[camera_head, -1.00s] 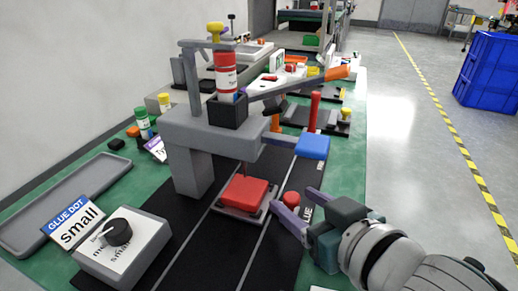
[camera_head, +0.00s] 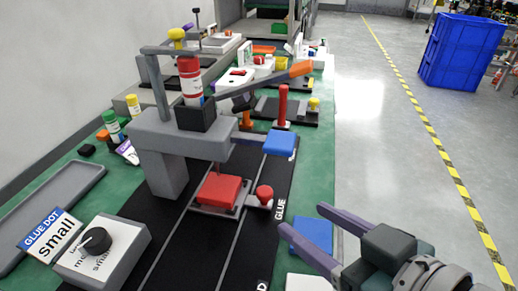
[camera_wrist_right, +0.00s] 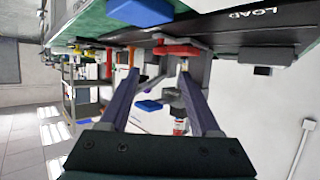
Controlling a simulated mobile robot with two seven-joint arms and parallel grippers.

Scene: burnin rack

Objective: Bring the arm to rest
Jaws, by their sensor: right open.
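My right gripper (camera_head: 305,228) is open and empty in the head view, at the lower right beside the bench edge. In the right wrist view its two purple fingers (camera_wrist_right: 159,72) are spread with nothing held between them. It is to the right of the glue press (camera_head: 190,135), apart from it. The press holds a red bottle (camera_head: 190,82) and has a red block (camera_head: 219,190) on its base, with a red knob (camera_head: 264,194) beside it. My left gripper is out of view.
A dial box (camera_head: 125,240) and grey tray (camera_head: 50,200) are at the left. A blue crate (camera_head: 460,50) stands on the floor.

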